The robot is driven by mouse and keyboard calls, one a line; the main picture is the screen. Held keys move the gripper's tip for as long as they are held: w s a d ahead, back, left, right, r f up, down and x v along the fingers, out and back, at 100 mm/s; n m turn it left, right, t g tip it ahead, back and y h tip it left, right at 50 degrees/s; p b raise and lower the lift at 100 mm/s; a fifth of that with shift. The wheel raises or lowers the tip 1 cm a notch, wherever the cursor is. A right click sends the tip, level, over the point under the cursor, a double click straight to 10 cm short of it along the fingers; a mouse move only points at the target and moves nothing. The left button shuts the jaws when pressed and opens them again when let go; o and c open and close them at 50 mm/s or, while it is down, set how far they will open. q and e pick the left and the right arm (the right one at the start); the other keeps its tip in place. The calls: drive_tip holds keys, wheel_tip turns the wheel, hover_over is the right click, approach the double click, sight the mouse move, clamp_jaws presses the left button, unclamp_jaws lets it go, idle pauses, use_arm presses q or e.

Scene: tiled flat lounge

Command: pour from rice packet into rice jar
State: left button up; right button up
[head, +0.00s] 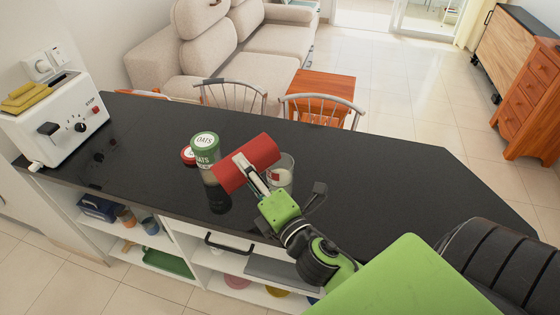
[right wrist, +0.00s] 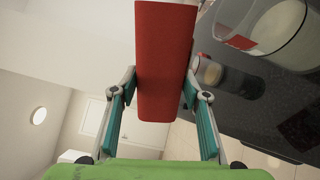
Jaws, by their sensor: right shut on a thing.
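The red rice packet (head: 262,152) is shut between the fingers of my right gripper (head: 250,172). It is tilted in the head view, above the counter. In the right wrist view the packet (right wrist: 165,60) fills the gap between the fingertips (right wrist: 160,92). The rice jar (head: 281,177), clear glass with a red label and white contents, stands uncovered just right of the packet, partly hidden by it. The jar (right wrist: 268,28) also shows at upper right in the right wrist view. No stream from the packet is visible. My left gripper is out of view.
A white toaster (head: 55,115) stands at the far left. Chairs (head: 320,108) stand behind. The counter's right side is clear.

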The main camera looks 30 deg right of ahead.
sight(254, 158)
drive_tip(key=shift+d+r+m+p, duration=0.25)
drive_tip(key=shift+r+m+p, duration=0.05)
drive_tip(key=shift+r+m, duration=0.1)
idle(0.8)
drive_tip(key=shift+d+r+m+p, duration=0.2)
drive_tip(key=shift+r+m+p, duration=0.35)
drive_tip(key=shift+m, duration=0.15)
drive_tip(key=shift+d+r+m+p, duration=0.15)
drive_tip(key=shift+r+m+p, duration=0.4)
drive_tip(key=shift+m, duration=0.15)
idle(2.8)
drive_tip(key=shift+d+r+m+p, duration=0.35)
drive_tip(key=shift+r+m+p, duration=0.35)
drive_tip(key=shift+m, duration=0.3)
idle(1.6)
